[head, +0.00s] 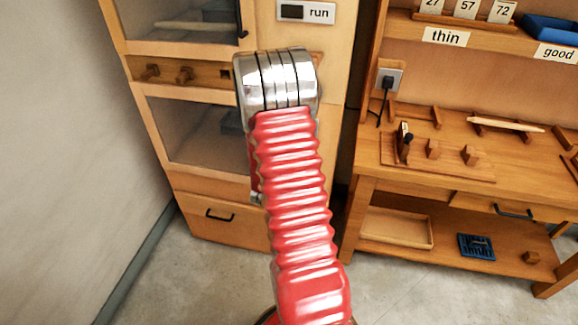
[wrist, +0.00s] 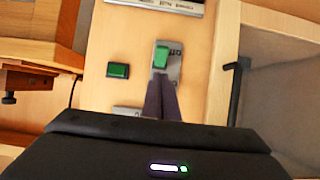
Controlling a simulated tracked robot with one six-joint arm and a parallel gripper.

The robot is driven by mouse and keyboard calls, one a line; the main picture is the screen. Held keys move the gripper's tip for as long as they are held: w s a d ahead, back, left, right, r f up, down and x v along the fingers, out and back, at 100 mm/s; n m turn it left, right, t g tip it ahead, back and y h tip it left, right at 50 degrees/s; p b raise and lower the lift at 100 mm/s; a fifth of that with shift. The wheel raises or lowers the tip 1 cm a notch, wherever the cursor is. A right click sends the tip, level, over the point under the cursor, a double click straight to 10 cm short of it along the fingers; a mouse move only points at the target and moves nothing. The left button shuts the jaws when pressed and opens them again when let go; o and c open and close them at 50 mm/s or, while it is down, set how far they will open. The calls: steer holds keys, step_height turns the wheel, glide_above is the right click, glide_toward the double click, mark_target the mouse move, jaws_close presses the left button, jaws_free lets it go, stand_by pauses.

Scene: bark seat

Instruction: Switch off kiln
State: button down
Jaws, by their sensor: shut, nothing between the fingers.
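The kiln is a tall pale wooden cabinet (head: 225,218) with glass doors at the left of the head view. In the wrist view, which looks upside down, its panel carries a green rocker switch (wrist: 162,56) on a metal plate (wrist: 173,72) with dark lettering, partly readable as "off". A green lamp or button in a dark frame (wrist: 118,70) sits left of the plate. My gripper (wrist: 160,79) is shut and empty, its dark fingertips just below the green switch; I cannot tell whether they touch it. In the head view my red arm hides the gripper and switch.
A "run" label (head: 318,12) with a dark window is at the cabinet's top. A black door handle (wrist: 235,85) stands out right of the switch in the wrist view. A wooden workbench (head: 450,182) with tools stands right of the kiln; a wall is left.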

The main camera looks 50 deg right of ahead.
steer(key=s+a+r, duration=0.1)
steer(key=s+a, duration=0.4)
steer(key=a, duration=0.5)
steer(key=shift+s, duration=0.25)
steer(key=shift+a, duration=0.15)
stand_by(0.6)
